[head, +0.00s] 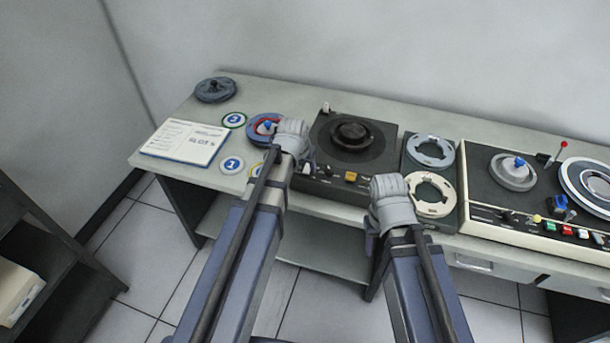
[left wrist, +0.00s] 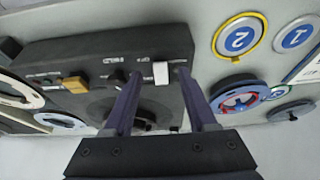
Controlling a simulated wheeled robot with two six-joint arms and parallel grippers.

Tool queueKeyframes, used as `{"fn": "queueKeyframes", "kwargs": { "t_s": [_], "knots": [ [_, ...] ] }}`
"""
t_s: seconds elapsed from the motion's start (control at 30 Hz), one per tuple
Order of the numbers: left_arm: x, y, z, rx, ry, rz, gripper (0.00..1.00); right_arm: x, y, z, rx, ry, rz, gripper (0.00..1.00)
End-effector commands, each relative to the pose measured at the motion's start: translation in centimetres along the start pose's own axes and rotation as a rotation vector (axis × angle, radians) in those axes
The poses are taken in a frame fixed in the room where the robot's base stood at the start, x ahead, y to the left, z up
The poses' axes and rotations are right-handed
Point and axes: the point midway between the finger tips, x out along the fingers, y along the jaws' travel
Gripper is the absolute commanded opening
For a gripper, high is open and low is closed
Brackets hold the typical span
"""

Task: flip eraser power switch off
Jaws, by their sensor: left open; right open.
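The eraser (head: 375,167) is a dark box with a round black platter, standing on the desk in the middle of the head view. Its front panel (left wrist: 100,60) shows in the left wrist view, with a white switch (left wrist: 161,73), a dark knob (left wrist: 118,77) and a yellow button (left wrist: 75,84). My left gripper (head: 306,166) is at the eraser's left front corner. In the left wrist view its open fingers (left wrist: 159,76) appear on either side of the white switch; contact cannot be told. My right gripper (head: 372,232) is open and empty before the desk's front edge.
Two reels (head: 431,151) lie on a dark plate right of the eraser. A tape machine (head: 487,216) stands further right. An open booklet (head: 185,140), numbered discs (head: 232,165) and a blue reel (head: 262,128) lie to the left.

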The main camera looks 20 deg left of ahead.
Motion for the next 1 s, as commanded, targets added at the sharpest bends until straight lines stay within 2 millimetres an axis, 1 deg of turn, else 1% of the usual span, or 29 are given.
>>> {"fn": "queueKeyframes", "kwargs": {
  "t_s": [0.03,0.2,0.53,1.0],
  "knots": [
    [1.4,0.0,0.1,0.0,0.0,0.0,0.57,1.3,-0.1,-0.1,0.0,0.0,0.0,0.5],
    [2.8,0.0,0.1,0.0,0.0,0.0,0.57,2.6,-0.2,-0.1,0.0,0.0,0.0,0.5],
    [2.9,0.0,0.0,0.0,0.0,0.0,0.57,2.6,-0.2,-0.1,0.0,0.0,0.0,0.5],
    [2.9,0.0,0.0,0.0,0.0,0.0,0.05,2.6,-0.2,-0.1,0.0,0.0,0.0,0.5]
  ]
}}
